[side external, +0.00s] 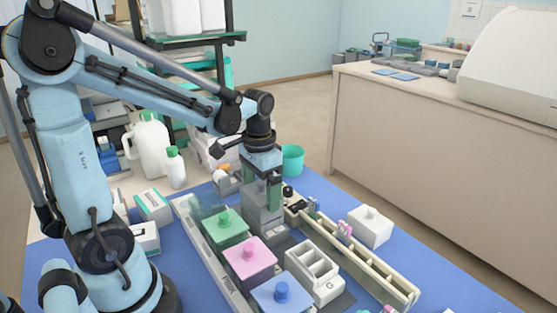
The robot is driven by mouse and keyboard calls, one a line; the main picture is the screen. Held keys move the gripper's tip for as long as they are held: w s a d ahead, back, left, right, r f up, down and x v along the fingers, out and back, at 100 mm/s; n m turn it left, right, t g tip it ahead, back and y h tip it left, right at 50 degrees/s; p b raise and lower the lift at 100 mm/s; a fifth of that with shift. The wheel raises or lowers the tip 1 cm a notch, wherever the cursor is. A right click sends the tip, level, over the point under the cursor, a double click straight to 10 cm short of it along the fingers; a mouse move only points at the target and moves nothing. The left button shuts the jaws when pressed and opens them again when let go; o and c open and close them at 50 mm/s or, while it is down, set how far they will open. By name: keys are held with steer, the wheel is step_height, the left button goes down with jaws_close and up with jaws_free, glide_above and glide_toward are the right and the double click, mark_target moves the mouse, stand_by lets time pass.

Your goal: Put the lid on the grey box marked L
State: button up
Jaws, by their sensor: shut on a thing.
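My gripper (262,196) points down over the back middle of the row of boxes in the side external view. Its fingers are shut on a grey piece (257,197), mostly hidden by the fingers; I cannot tell its full shape. A grey box (262,224) stands directly below it, behind the pink-lidded box. I cannot tell whether the held piece touches the box. No letter L is readable.
Green-lidded (222,231), pink-lidded (249,262) and blue-lidded (283,297) boxes line up in front and left. A white compartmented rack (315,272) and a long beige tray (372,272) lie right. White bottles (150,148) and a teal cup (292,160) stand behind.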

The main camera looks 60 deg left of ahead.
steer(key=shift+f, duration=0.2)
stand_by(0.5)
steer(key=o, duration=0.7)
steer(key=shift+r, duration=6.05)
steer(key=shift+f, duration=6.05)
